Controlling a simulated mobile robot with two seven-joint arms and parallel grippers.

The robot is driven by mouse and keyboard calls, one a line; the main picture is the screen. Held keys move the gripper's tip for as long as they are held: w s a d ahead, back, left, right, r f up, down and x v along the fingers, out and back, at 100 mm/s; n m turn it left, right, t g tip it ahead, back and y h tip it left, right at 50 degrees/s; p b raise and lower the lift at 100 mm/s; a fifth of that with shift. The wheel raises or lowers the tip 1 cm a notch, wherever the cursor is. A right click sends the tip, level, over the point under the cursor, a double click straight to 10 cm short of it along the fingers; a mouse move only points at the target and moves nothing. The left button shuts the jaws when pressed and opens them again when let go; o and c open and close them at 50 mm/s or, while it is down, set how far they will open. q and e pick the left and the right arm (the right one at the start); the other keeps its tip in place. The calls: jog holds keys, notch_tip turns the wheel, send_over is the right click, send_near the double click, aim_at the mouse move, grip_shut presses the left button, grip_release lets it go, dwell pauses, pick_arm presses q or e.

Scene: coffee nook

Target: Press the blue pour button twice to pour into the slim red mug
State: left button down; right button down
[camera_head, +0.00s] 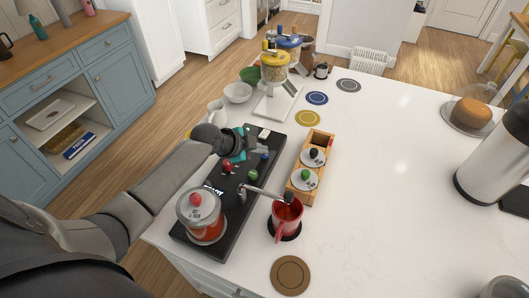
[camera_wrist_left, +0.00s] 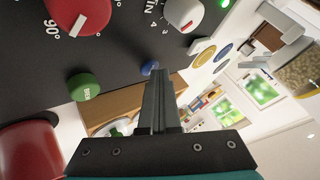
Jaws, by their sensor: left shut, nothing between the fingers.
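The black pour machine (camera_head: 237,190) lies along the near-left part of the white counter. Its blue button (camera_wrist_left: 149,67) is a small round knob, also visible in the head view (camera_head: 265,156). My left gripper (camera_wrist_left: 157,72) is shut and empty, its tips right by the blue button; I cannot tell whether they touch. In the head view the gripper (camera_head: 264,148) is over the machine's far part. The slim red mug (camera_head: 284,216) stands upright under the metal spout (camera_head: 266,192), with red liquid inside. My right gripper is not in view.
A green button (camera_wrist_left: 84,87), a red dial (camera_wrist_left: 78,12) and a white dial (camera_wrist_left: 183,12) are close by. A glass pot (camera_head: 203,219) sits at the machine's near end. A wooden tray (camera_head: 317,143) holds two lidded items. The counter's right middle is clear.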

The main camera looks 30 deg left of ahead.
aim_at(261, 157)
pick_arm(q)
jog(key=shift+f, duration=0.1)
dwell(0.3)
jog(key=shift+r+p, duration=1.05)
jog(key=shift+r, duration=0.15)
notch_tip(261, 157, up, 5)
jog(key=p, duration=0.4)
jog(key=shift+p, duration=0.3)
